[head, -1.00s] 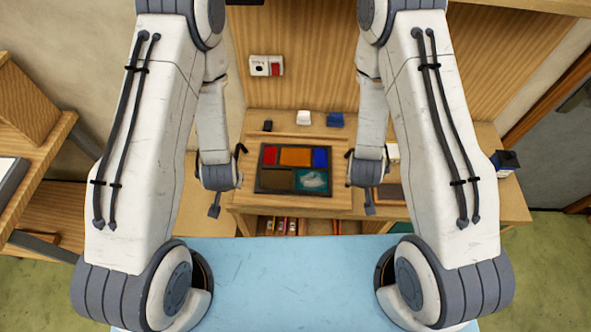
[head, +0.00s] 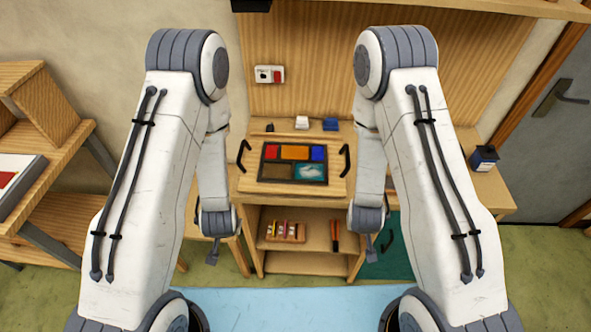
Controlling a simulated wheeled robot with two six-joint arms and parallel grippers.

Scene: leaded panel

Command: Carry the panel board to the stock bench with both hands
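The panel board (head: 292,189) is a light wooden board with a black handle at each side. It lies flat on the wooden bench straight ahead. On it is a dark-framed panel (head: 293,164) with red, orange, blue, brown and teal pieces. My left gripper (head: 213,254) hangs in front of and below the left handle (head: 243,158), apart from it. My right gripper (head: 371,252) hangs in front of and below the right handle (head: 345,161), also apart. Both look empty; their finger openings are too small to tell. Which surface is the stock bench is not clear.
The bench shelf (head: 310,262) holds a small rack (head: 285,232). A dark blue container (head: 484,158) stands at right. Another wooden bench (head: 70,160) is at left, and a grey door (head: 550,130) at right.

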